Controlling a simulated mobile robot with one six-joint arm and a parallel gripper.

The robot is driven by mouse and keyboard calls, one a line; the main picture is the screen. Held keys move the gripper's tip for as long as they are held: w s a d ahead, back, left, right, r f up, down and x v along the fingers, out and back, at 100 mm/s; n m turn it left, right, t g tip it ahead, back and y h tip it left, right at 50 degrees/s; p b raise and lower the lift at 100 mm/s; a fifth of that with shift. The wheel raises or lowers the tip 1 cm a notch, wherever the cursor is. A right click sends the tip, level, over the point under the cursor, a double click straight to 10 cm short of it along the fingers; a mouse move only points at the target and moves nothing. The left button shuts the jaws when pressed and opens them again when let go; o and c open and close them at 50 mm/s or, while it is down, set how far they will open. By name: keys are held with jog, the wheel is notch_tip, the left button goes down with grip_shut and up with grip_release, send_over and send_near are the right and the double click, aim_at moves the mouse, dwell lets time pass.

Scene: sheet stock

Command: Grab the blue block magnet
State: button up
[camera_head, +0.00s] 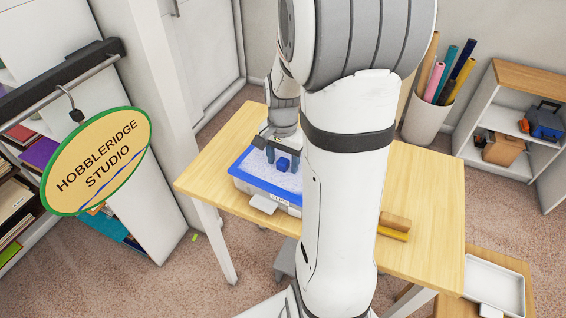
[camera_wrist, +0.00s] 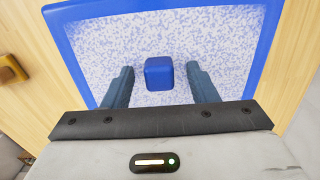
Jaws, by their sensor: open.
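The blue block magnet (camera_wrist: 159,74) is a small cube with rounded edges, on the speckled white and blue surface inside a blue-rimmed box. In the head view the block (camera_head: 283,164) shows on the same box (camera_head: 240,181), which stands on the wooden table. My gripper (camera_wrist: 160,72) is open, with one finger on each side of the block and a gap on both sides. In the head view my gripper (camera_head: 270,146) is above the box, partly covered by my arm. The right part of the box is hidden behind my arm there.
The wooden table (camera_head: 428,190) is mostly bare. A wooden block with a yellow part (camera_head: 394,228) lies at its front. A white bin of colored rolls (camera_head: 426,118) and a low shelf (camera_head: 500,125) stand behind. An oval sign (camera_head: 98,160) hangs at left.

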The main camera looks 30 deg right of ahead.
jog(key=c, duration=1)
jog(key=shift+c, duration=0.2)
jog(key=shift+r, duration=0.15)
